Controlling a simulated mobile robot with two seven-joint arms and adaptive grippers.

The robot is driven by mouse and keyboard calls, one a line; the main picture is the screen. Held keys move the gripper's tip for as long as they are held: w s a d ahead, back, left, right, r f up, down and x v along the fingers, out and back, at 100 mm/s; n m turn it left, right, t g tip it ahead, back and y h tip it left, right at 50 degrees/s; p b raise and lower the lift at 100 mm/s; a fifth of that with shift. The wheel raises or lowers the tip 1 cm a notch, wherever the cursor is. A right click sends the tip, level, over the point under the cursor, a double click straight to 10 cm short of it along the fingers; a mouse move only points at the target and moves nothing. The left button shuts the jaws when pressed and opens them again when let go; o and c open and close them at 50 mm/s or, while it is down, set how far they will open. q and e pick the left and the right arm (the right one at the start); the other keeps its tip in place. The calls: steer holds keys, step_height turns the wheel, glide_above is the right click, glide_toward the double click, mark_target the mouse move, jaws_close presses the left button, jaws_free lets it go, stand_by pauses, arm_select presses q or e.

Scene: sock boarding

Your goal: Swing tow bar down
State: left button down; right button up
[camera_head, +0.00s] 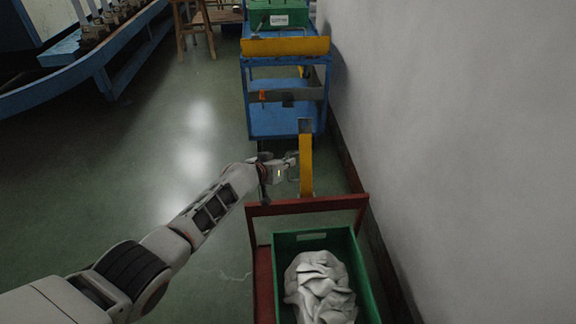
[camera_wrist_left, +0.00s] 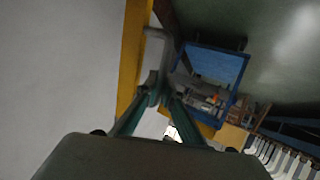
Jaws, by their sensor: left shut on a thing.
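The yellow tow bar (camera_head: 306,168) stands roughly upright at the far end of the red cart (camera_head: 262,282), with a grey piece at its top. My left gripper (camera_head: 291,168) reaches it from the left and is shut on it, seemingly at a grey handle part on its side. In the left wrist view the yellow bar (camera_wrist_left: 131,55) runs along the left of the fingertips (camera_wrist_left: 160,92), and the grey part lies between them. The exact grip is dark and partly hidden. My right gripper is out of view.
A blue cart (camera_head: 285,122) with a yellow rail (camera_head: 285,46) and a green crate (camera_head: 277,16) stands beyond the bar. A green bin (camera_head: 370,285) of pale cloth (camera_head: 320,288) sits on the red cart. A grey wall (camera_head: 450,130) is close on the right; open floor (camera_head: 170,150) lies left.

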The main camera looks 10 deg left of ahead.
arm_select(q)
steer(key=shift+w+a+f, duration=0.1)
steer(key=shift+w+f, duration=0.05)
steer(key=shift+f, duration=0.15)
steer(key=c, duration=2.4)
jaws_free()
steer(key=shift+c, duration=0.2)
steer(key=shift+r, duration=0.25)
steer(key=shift+s+a+r, duration=0.15)
steer(key=shift+s, duration=0.05)
steer(key=v, duration=1.1)
steer(key=shift+a, duration=0.15)
